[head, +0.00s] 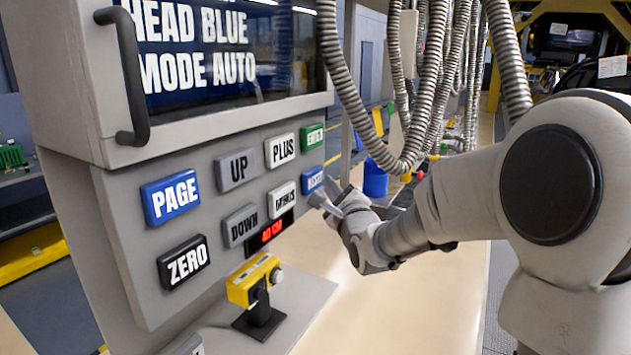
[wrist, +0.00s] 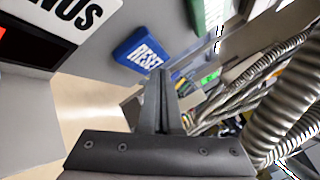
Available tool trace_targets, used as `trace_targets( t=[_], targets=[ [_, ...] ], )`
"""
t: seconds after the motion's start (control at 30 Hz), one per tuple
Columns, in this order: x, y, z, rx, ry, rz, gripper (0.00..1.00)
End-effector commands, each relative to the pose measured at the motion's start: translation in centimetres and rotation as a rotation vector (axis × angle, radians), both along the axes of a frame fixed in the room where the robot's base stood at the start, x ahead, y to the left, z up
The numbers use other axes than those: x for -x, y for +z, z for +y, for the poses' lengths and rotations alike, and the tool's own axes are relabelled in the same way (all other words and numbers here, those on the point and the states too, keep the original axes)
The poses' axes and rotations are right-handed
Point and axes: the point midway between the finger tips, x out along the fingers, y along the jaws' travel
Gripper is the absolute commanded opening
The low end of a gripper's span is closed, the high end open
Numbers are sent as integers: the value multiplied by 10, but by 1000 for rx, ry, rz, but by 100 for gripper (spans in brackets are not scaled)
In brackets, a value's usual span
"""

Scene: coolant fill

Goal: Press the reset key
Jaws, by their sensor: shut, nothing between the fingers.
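The blue reset key (head: 312,180) is at the right end of the lower key row on the grey panel. It also shows in the wrist view (wrist: 141,51), with its label RESET readable. My gripper (head: 325,197) is shut and empty, with its fingertips close to the key's lower right. In the wrist view my shut fingers (wrist: 158,78) point toward the panel just right of and below the key. I cannot tell whether they touch it.
Other keys include green ENTER (head: 312,137), white MINUS (head: 284,198) and DOWN (head: 240,226). A red display (head: 271,232) sits below them. A yellow device on a black stand (head: 254,283) stands in front. Grey corrugated hoses (head: 430,85) hang behind my arm.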

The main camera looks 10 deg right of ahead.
Motion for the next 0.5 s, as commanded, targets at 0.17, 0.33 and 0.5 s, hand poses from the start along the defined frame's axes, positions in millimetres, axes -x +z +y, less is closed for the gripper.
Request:
trace_targets(
  t=[0.17,0.33,0.5],
  targets=[
    [-2,-1,3,0,1,-1,0],
    [-5,0,7,0,0,0,0],
    [-5,0,7,0,0,0,0]
  ],
)
